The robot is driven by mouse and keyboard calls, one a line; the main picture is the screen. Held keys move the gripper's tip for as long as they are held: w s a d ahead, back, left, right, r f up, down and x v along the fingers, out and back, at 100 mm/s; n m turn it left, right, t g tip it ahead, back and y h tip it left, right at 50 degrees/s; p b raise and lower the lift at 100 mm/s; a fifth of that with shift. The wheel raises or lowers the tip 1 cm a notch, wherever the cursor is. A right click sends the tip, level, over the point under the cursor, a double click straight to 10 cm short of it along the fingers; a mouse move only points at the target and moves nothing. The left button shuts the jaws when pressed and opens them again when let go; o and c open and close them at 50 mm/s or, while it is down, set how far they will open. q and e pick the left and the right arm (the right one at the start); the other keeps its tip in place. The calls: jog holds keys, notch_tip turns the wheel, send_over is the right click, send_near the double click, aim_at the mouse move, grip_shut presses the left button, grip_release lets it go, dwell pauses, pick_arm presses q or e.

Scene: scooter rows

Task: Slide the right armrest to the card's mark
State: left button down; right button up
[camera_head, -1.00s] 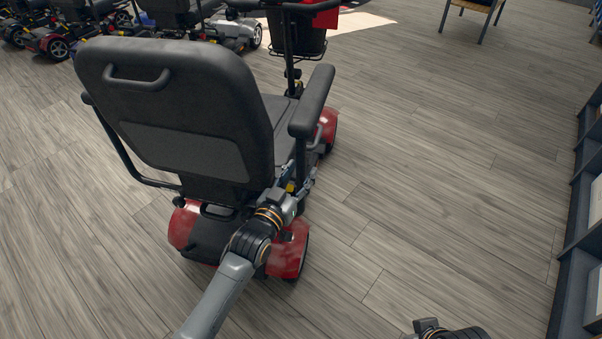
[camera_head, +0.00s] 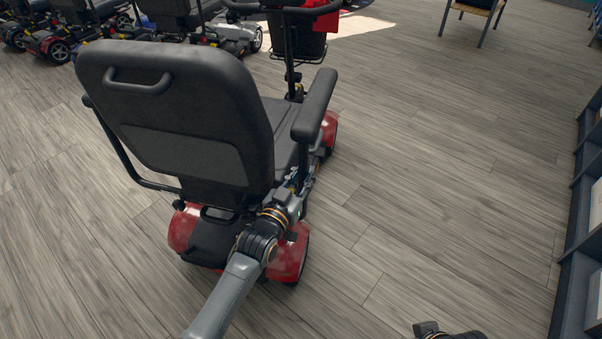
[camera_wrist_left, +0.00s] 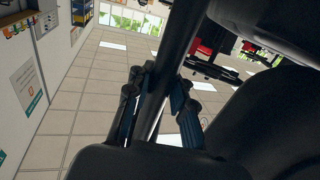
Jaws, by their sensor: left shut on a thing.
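The right armrest (camera_head: 317,103) is a long black pad on the right side of a red scooter's seat (camera_head: 180,130). My left gripper (camera_head: 298,184) is low beside the seat, below the armrest's rear end. In the left wrist view its fingers (camera_wrist_left: 155,105) are closed around a dark tube (camera_wrist_left: 180,45), with a finger on each side. The seat and pad hide part of the tube's ends. No card or mark can be made out. My right gripper is not seen; only a dark part of my own arm shows at the bottom right edge.
A front basket (camera_head: 297,45) with a red item (camera_head: 320,17) is ahead of the seat. Several scooters (camera_head: 85,28) stand in a row at the far left. A dark shelf (camera_head: 582,250) lines the right edge. The wooden floor (camera_head: 440,170) between is clear.

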pick_arm(q)
jog(key=d, duration=0.1)
jog(key=s+d, duration=0.1)
jog(key=d, duration=0.1)
jog(key=shift+d, duration=0.3)
jog(key=c, duration=1.2)
grip_release()
jog(key=shift+o, duration=0.2)
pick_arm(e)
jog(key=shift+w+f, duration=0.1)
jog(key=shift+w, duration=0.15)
pick_arm(q)
jog(key=v, duration=1.2)
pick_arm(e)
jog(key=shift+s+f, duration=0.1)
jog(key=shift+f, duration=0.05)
pick_arm(q)
jog(key=shift+a, duration=0.15)
